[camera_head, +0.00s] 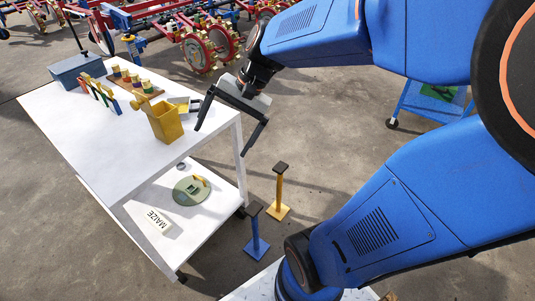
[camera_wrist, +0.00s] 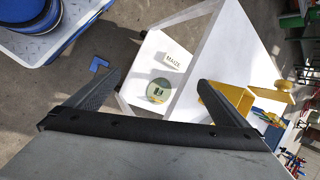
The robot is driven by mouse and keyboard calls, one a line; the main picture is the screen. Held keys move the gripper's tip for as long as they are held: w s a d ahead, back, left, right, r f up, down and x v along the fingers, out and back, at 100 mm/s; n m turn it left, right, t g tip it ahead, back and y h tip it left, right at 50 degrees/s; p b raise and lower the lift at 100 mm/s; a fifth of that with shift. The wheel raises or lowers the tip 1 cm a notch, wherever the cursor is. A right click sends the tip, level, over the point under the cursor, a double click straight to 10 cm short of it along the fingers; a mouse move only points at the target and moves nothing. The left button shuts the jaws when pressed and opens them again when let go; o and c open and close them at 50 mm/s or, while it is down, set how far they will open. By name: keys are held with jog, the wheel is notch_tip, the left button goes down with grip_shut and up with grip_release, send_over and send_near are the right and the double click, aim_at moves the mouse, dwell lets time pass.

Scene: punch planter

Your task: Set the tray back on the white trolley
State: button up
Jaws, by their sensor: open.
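The white trolley (camera_head: 110,140) stands at left with a top shelf and a lower shelf (camera_head: 150,240); it also shows in the wrist view (camera_wrist: 215,50). On its top, a flat brown tray-like board (camera_head: 150,95) bears several small coloured cups, and a small grey item (camera_head: 183,103) lies beside a yellow box (camera_head: 165,122). I cannot tell which thing is the tray. My gripper (camera_head: 226,139) is open and empty, its fingers spread above the trolley's right edge.
The lower shelf bears a green disc (camera_head: 192,190) and a MAIZE card (camera_head: 158,220). A yellow stand (camera_head: 279,195) and a blue stand (camera_head: 256,232) are on the floor right of the trolley. A grey-blue box (camera_head: 78,68) is at the trolley's far end. Red-and-blue machinery (camera_head: 205,45) stands behind.

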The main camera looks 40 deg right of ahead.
jog(key=s+d+n+t+h, duration=0.2)
jog(key=s+d+n+h, duration=0.3)
jog(key=s+n, duration=0.4)
jog(key=shift+s+f+n+t, duration=0.3)
jog(key=shift+s+t, duration=0.1)
jog(key=shift+s, duration=1.45)
jog(key=shift+d, duration=0.1)
jog(key=shift+c, duration=0.3)
